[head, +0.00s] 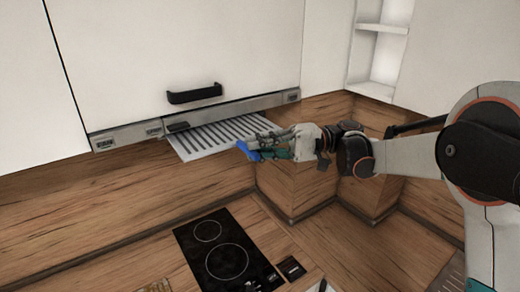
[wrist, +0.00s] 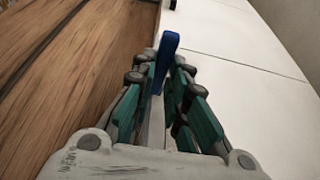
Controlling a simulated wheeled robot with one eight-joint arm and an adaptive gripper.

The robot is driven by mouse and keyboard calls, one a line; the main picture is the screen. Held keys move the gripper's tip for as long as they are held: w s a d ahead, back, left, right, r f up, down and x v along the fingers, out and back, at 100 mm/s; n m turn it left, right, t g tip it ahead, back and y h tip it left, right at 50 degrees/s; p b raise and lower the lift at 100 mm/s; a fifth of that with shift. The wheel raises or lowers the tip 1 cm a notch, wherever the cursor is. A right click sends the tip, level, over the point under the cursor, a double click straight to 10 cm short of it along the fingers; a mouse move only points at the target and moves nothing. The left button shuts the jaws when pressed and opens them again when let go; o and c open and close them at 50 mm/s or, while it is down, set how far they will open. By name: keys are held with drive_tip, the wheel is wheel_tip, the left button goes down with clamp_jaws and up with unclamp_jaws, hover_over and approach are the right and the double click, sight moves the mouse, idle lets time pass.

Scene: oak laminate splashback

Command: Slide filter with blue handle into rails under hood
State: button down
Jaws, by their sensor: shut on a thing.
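The slatted metal filter (head: 222,134) sticks out from below the hood's metal front strip (head: 118,138), under the white cabinet. Its far side is hidden behind the strip, and I cannot see the rails or tell whether its edges sit in them. The blue handle (head: 247,152) is at its near right corner. My gripper (head: 262,149) comes from the right and is shut on the blue handle. In the wrist view the blue handle (wrist: 167,52) stands up between the two green-padded fingers.
A white cabinet door (head: 180,50) with a black pull (head: 194,94) is above the hood. A black two-ring hob (head: 222,250) lies on the wooden worktop below. Open white shelves (head: 381,28) are at upper right. The space between filter and hob is clear.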

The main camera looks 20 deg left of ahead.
sight(239, 133)
drive_tip(key=shift+w+a, duration=1.4)
drive_tip(key=shift+a, duration=0.25)
drive_tip(key=shift+w+a+f+b, duration=0.1)
drive_tip(key=shift+w+a+b, duration=0.1)
drive_tip(key=shift+w+a, duration=0.9)
drive_tip(key=shift+w+a+b, duration=0.15)
drive_tip(key=shift+w+a, duration=0.7)
drive_tip(key=shift+a, duration=0.35)
drive_tip(key=c, duration=1.5)
unclamp_jaws()
drive_tip(key=shift+d, duration=0.1)
drive_tip(key=shift+s+d+f, duration=0.2)
drive_tip(key=shift+s+d, duration=0.15)
drive_tip(key=shift+s+d+f+b, duration=0.25)
drive_tip(key=shift+s+d+b, duration=0.35)
drive_tip(key=shift+s+d, duration=0.6)
drive_tip(key=shift+s+d+f+b, duration=0.3)
drive_tip(key=shift+s+d+b, duration=0.3)
drive_tip(key=shift+s+d, duration=0.55)
drive_tip(key=shift+s+d+f+b, duration=0.25)
drive_tip(key=shift+s+d+b, duration=0.5)
drive_tip(key=shift+d, duration=0.7)
